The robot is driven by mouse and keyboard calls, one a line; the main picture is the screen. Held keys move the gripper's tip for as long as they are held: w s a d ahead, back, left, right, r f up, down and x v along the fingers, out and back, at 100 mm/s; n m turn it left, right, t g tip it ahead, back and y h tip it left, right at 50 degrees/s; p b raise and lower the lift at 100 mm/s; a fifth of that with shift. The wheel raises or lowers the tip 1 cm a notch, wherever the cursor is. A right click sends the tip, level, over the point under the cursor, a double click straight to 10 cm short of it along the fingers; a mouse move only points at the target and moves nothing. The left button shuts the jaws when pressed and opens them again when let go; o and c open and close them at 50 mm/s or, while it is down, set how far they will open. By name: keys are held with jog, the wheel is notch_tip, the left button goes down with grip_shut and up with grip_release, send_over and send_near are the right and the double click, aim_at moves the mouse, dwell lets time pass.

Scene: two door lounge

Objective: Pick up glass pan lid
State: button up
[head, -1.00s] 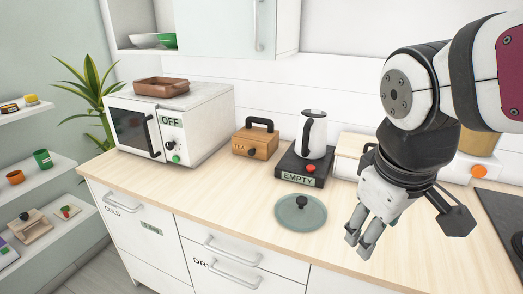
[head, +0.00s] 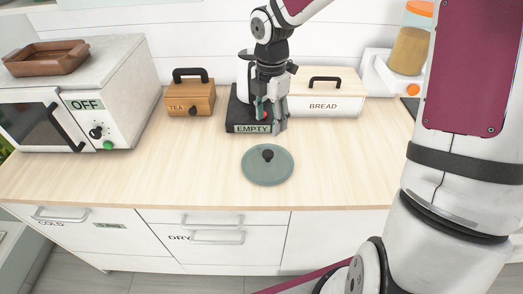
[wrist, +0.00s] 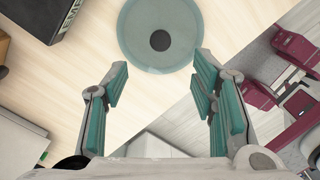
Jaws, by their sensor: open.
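The glass pan lid (head: 252,172) is a round, grey-green disc with a dark knob at its centre. It lies flat on the wooden counter, in front of the kettle base. In the wrist view the lid (wrist: 136,22) shows at the top, beyond my fingertips, and its upper edge is cut off. My gripper (head: 268,122) is above the counter, in front of the kettle and behind the lid in the head view. In the wrist view my gripper (wrist: 162,88) has its green-padded fingers wide apart with nothing between them.
The dark kettle base (head: 235,115) marked EMPTY stands close behind the lid. A wooden TEA box (head: 190,100), a white BREAD box (head: 325,104) and a white microwave (head: 120,95) stand along the back. The counter (head: 350,160) is clear left and right of the lid.

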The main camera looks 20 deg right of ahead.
send_over(268, 153)
jog(key=f, duration=0.8)
jog(key=shift+w+d, duration=0.1)
jog(key=shift+w, duration=0.1)
jog(key=shift+s+f, duration=0.2)
jog(key=shift+f, duration=2.7)
grip_shut()
